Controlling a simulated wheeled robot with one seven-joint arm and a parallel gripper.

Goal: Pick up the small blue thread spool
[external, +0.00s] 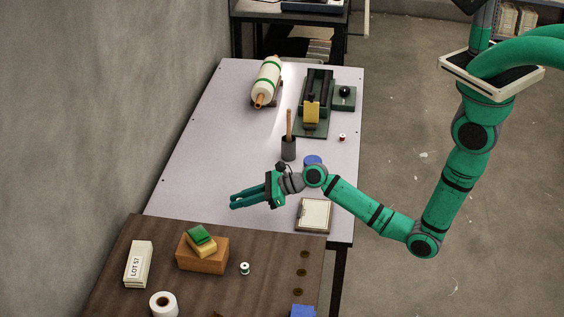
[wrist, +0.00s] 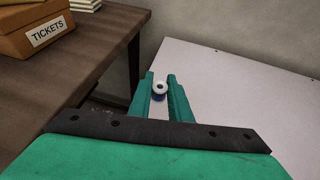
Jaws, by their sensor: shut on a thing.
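The small blue thread spool (wrist: 159,90) shows in the wrist view between the tips of my gripper (wrist: 160,92). Its white round end with a dark centre hole faces the camera, and a little blue shows below it. My gripper is shut on the spool. In the external view my gripper (external: 233,202) points left above the near part of the pale table (external: 190,160). The spool cannot be made out there.
The pale table's left side is clear.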

